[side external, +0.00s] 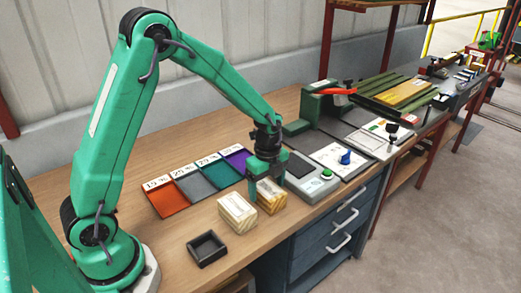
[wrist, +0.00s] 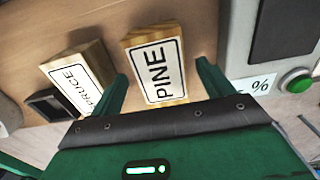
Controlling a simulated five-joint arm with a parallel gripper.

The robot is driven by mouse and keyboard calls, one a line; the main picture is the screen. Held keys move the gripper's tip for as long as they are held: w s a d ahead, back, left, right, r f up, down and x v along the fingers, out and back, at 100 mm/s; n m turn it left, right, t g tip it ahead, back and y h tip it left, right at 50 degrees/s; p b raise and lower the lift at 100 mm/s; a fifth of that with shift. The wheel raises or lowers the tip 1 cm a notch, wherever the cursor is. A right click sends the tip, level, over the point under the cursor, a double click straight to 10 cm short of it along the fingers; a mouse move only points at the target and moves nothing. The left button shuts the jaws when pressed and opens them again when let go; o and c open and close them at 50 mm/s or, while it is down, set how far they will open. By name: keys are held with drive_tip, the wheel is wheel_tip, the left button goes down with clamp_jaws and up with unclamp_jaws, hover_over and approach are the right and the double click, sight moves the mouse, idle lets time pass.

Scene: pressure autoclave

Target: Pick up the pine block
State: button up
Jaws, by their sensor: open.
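The pine block (wrist: 154,72) is light wood with a white label reading PINE. In the wrist view it lies between the two green fingers of my gripper (wrist: 163,76), with a gap showing on the left side and the right finger close to its edge. In the side external view the pine block (side external: 270,196) stands on the wooden bench directly under my gripper (side external: 267,179), partly hidden by the fingers. My gripper is open and points down.
A spruce block (side external: 237,213) stands just left of the pine block. A small black tray (side external: 207,249) is at the front. Coloured panels (side external: 169,198) with percent labels lie behind. A grey device with a green button (side external: 327,174) is close on the right.

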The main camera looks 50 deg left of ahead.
sight(267, 188)
drive_tip(key=shift+f, duration=1.75)
drive_tip(key=c, duration=1.2)
